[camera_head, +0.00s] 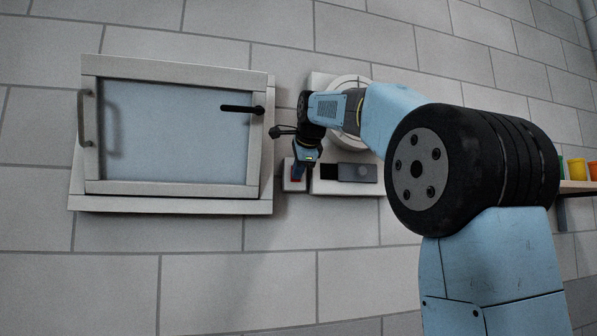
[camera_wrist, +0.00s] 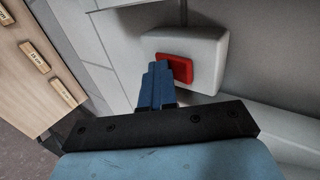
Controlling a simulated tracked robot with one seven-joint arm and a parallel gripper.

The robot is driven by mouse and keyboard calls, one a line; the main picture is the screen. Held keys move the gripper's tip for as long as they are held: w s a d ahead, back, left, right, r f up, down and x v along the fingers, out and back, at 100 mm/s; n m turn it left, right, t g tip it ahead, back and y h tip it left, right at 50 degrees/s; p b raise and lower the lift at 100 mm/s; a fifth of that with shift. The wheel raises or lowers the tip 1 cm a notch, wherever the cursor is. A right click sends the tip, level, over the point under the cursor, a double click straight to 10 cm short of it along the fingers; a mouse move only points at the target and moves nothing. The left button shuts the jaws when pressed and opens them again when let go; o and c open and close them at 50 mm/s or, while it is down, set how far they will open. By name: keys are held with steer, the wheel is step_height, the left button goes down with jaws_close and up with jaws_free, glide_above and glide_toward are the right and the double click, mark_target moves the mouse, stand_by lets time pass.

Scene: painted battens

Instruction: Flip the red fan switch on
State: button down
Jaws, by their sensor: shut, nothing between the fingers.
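The red switch (camera_wrist: 176,68) is a red rocker set in a white box (camera_wrist: 206,52) on the wall. In the wrist view my gripper (camera_wrist: 160,70) has its blue fingers together, with the tips at the left part of the red rocker. They overlap it in the picture; I cannot tell whether they press on it. In the head view my gripper (camera_head: 298,177) points down in front of the small white switch box (camera_head: 288,186) and hides most of it. A bit of red (camera_head: 297,180) shows beside the fingers.
A framed panel (camera_head: 180,133) with a side handle (camera_head: 84,117) and a black latch (camera_head: 240,109) is left of the switch. A round white fan housing (camera_head: 350,82) is behind my arm. A grey plate (camera_head: 356,172) is right of the switch. Coloured cups (camera_head: 577,169) stand far right.

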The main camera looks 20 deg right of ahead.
steer(key=shift+w, duration=0.1)
steer(key=shift+r, duration=0.8)
steer(key=shift+f, duration=0.1)
steer(key=s+f+v, duration=0.1)
steer(key=v, duration=1.2)
steer(key=shift+s, duration=0.3)
steer(key=shift+f, duration=0.1)
